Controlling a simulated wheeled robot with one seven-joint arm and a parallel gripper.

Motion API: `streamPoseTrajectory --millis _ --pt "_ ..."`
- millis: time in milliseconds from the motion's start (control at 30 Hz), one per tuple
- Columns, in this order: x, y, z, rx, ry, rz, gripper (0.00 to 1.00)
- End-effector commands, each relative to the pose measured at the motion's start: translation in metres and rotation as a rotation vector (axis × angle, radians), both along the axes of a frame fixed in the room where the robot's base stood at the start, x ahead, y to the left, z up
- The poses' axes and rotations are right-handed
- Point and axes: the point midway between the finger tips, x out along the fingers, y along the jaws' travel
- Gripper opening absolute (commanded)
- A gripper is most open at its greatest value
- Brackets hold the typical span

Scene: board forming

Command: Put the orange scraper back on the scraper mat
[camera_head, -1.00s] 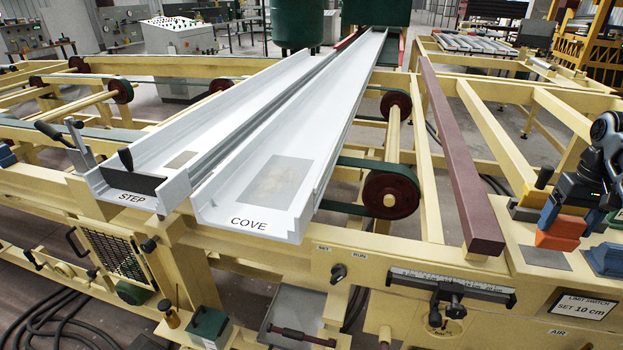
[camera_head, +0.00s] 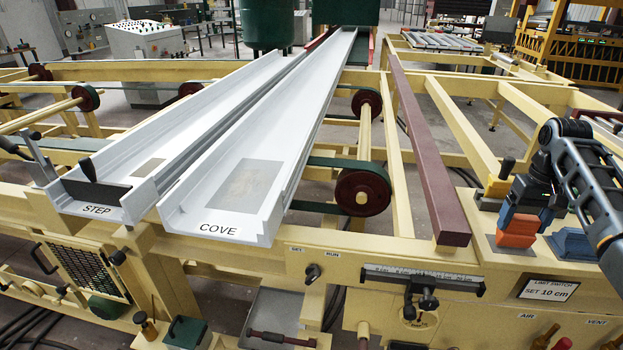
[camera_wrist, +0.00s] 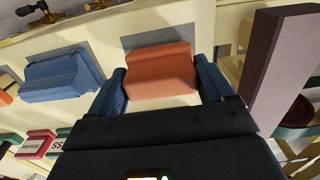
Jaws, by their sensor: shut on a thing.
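The orange scraper (camera_head: 516,231) is held between the blue fingers of my gripper (camera_head: 523,215), at the right of the head view. The wrist view shows the orange scraper (camera_wrist: 160,72) between both finger pads of my gripper (camera_wrist: 163,88). The grey scraper mat (camera_head: 493,242) lies on the cream bench under or just behind the scraper. Part of the mat (camera_wrist: 146,40) shows past the scraper in the wrist view. The scraper hides most of the mat. I cannot tell whether the scraper touches it.
A blue scraper (camera_head: 573,245) lies just right of the orange one; it also shows in the wrist view (camera_wrist: 60,77). A dark red beam (camera_head: 425,150) runs close on the left.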

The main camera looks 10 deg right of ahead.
Motion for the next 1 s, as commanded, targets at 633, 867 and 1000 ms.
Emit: streamPoseTrajectory --millis 633,867,1000 --pt "0.0000 0.0002 -0.0050 0.000 0.000 0.000 0.47" --pt "0.0000 0.0001 -0.0058 0.000 0.000 0.000 0.95" --pt "0.0000 0.0001 -0.0058 0.000 0.000 0.000 1.00"
